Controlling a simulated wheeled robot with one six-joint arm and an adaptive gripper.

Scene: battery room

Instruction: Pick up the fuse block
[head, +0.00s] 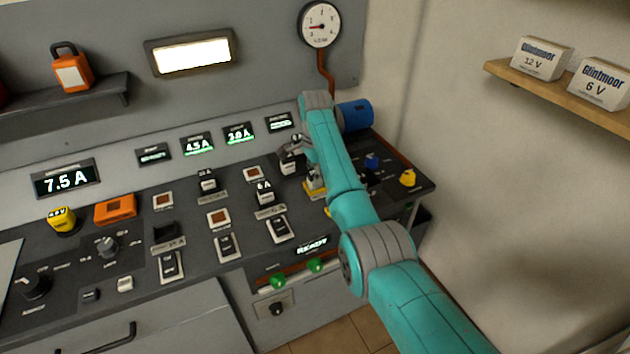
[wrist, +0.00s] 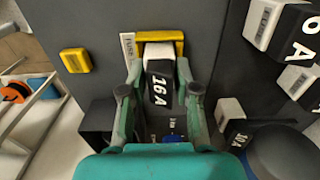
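The fuse block (wrist: 160,80) is white with a black face marked 16 A. In the wrist view it stands at a yellow-edged bracket (wrist: 180,47) with a small label at its left. My gripper (wrist: 160,72) has one finger on each side of the block, with the fingertips very close to its sides. I cannot tell whether they press on it. In the head view my arm mostly hides this spot, and only some yellow of the bracket (head: 315,190) shows beside it.
Other black-faced blocks stand close by at the right of the wrist view, one marked 6 A (wrist: 292,28) and one 10 A (wrist: 238,130). A yellow block (wrist: 76,61) is at the left. A blue cylinder (head: 355,115) stands behind my arm.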

